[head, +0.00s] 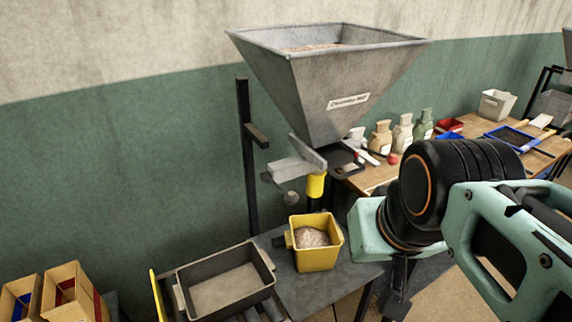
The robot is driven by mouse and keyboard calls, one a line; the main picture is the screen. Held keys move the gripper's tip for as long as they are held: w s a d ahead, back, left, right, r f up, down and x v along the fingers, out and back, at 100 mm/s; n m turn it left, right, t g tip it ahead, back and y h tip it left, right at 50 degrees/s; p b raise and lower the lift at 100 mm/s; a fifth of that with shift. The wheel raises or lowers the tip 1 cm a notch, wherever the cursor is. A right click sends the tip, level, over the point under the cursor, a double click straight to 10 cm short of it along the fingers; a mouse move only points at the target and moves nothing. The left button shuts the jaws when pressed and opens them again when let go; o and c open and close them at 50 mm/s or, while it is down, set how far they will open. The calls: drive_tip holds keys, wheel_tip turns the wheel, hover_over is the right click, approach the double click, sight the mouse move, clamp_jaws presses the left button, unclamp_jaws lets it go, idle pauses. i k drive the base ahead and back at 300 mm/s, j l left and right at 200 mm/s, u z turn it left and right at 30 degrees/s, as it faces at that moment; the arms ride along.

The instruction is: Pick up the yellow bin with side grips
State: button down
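The yellow bin (318,260) stands upright on the dark grey bench, below the hopper's yellow spout. Grain (312,237) fills much of it. A small yellow grip sticks out at its left side; any grip on the right side is not clear. My gripper (396,303) is at the lower right, beneath my arm's black wrist, to the right of the bin and apart from it in the picture. It is small, dark and partly hidden, so I cannot tell how its fingers stand.
A metal hopper (330,85) with a yellow spout (315,186) hangs above the bin. A grey tray (268,284) stands left of the bin. Cardboard boxes (75,285) are at the lower left. A wooden table (375,178) with several sacks is behind right.

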sight(316, 241)
drive_tip(key=z, duration=1.65)
drive_tip(key=u, duration=1.6)
drive_tip(key=i+l, duration=0.15)
drive_tip(key=l, duration=0.15)
drive_tip(key=i+l, duration=0.2)
drive_tip(key=l, duration=0.15)
drive_tip(key=i+l, duration=0.15)
drive_tip(key=l, duration=0.15)
drive_tip(key=i+l+u, duration=0.1)
drive_tip(key=l, duration=0.25)
drive_tip(key=i+l, duration=0.15)
drive_tip(key=l, duration=0.2)
drive_tip(key=i+l+u, duration=0.15)
drive_tip(key=l, duration=0.2)
drive_tip(key=k+j, duration=0.05)
